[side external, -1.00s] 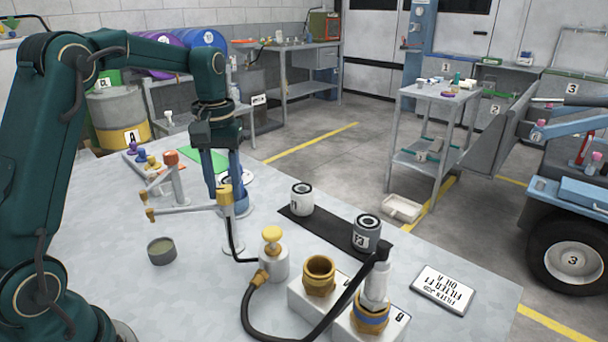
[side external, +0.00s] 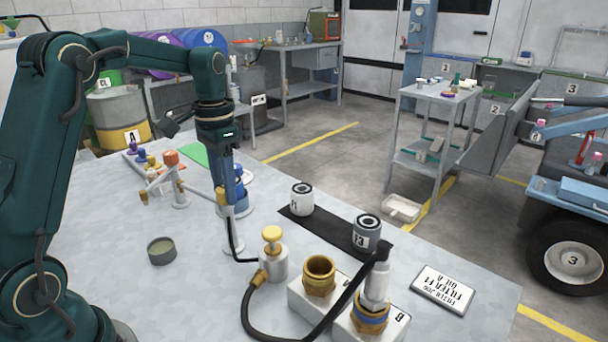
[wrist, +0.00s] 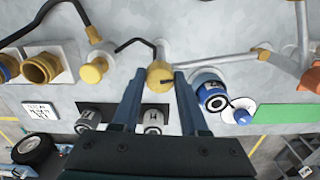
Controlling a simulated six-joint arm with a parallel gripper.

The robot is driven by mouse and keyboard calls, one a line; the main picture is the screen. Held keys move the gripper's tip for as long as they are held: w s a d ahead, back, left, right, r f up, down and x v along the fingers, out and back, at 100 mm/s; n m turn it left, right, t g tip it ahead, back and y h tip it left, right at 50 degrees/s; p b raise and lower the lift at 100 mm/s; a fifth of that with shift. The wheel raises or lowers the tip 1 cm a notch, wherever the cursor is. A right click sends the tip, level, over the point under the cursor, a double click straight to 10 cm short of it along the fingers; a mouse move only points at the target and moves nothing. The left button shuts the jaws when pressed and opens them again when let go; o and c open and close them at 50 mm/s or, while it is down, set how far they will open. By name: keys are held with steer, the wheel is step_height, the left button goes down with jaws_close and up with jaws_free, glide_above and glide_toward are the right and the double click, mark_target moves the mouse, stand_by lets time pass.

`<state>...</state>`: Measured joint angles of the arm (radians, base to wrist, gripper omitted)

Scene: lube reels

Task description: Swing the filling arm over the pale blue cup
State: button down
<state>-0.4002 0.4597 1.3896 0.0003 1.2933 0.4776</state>
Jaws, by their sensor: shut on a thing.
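My gripper (wrist: 158,92) is shut on a yellow knob (wrist: 160,75), with one finger on each side of it. A long grey arm (wrist: 218,58) runs from this knob toward an orange-topped post (side external: 171,158), and looks like the filling arm. In the side view the fingers hide most of the knob.
A yellow-topped pump (side external: 273,259) with a hose stands in front, near a brass fitting (side external: 319,275). Two filters, one white (side external: 301,199) and one grey (side external: 367,233), stand on a black mat. A small grey cup (side external: 161,251) is at left. The front left tabletop is clear.

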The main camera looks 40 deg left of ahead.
steer(key=m, duration=0.4)
steer(key=shift+r+m, duration=0.1)
steer(key=shift+m, duration=2.5)
steer(key=shift+c, duration=2.1)
jaws_free()
steer(key=shift+r, duration=2.55)
